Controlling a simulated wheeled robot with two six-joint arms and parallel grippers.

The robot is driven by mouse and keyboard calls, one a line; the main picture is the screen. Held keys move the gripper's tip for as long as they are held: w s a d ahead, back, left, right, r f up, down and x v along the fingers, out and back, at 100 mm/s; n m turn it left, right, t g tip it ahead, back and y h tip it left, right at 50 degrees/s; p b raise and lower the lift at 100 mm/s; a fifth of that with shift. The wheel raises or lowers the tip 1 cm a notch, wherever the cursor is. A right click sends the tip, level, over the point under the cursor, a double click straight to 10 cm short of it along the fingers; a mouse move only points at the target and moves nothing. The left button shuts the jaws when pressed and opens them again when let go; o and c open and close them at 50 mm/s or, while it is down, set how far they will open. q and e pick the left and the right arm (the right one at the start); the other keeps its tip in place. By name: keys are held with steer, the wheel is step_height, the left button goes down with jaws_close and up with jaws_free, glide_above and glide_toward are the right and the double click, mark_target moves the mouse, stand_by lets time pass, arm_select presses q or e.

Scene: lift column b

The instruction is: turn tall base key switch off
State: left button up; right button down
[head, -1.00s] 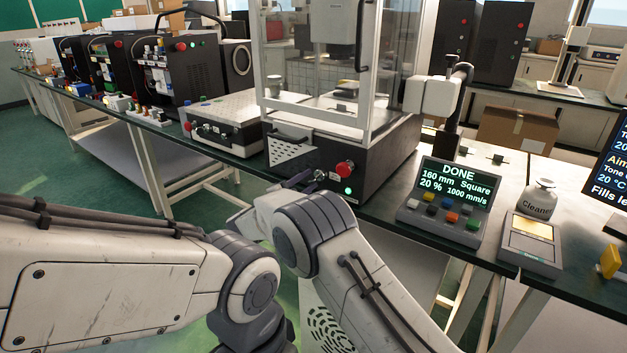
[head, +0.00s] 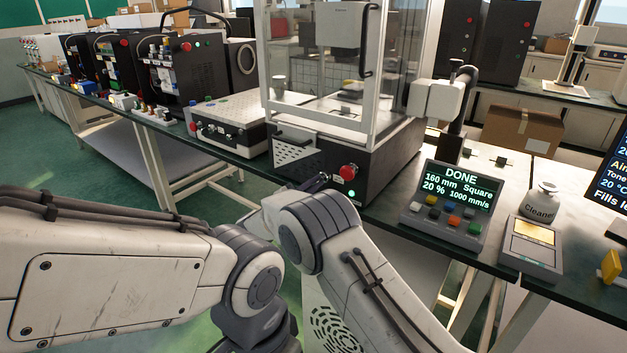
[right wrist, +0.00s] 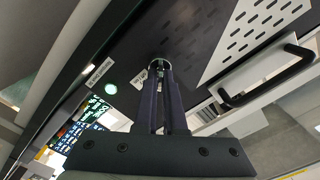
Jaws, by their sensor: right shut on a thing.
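The tall machine's black base (head: 372,172) stands on the bench, with a red stop button (head: 348,172) and a lit green lamp (head: 351,193) on its front. My right gripper (head: 317,183) is at this front, left of the red button. In the right wrist view its two dark fingers (right wrist: 161,72) are shut on the key switch, whose metal ring (right wrist: 160,65) shows round their tips. The key itself is hidden between the fingers, so its turn angle cannot be told. The green lamp also shows in the right wrist view (right wrist: 110,89). My left gripper is not in view.
A control box with a lit "DONE" display (head: 460,185) stands right of the base, beside a Cleaner bottle (head: 541,203). A lower white-topped machine (head: 235,112) stands to the left. A black handle (right wrist: 268,80) shows close to the gripper in the right wrist view.

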steer(key=n+p, duration=0.4)
steer(key=n, duration=0.5)
steer(key=shift+r+p, duration=0.1)
steer(key=shift+p, duration=0.2)
steer(key=shift+a+n, duration=0.1)
steer(key=shift+n, duration=0.2)
steer(key=c, duration=1)
jaws_free()
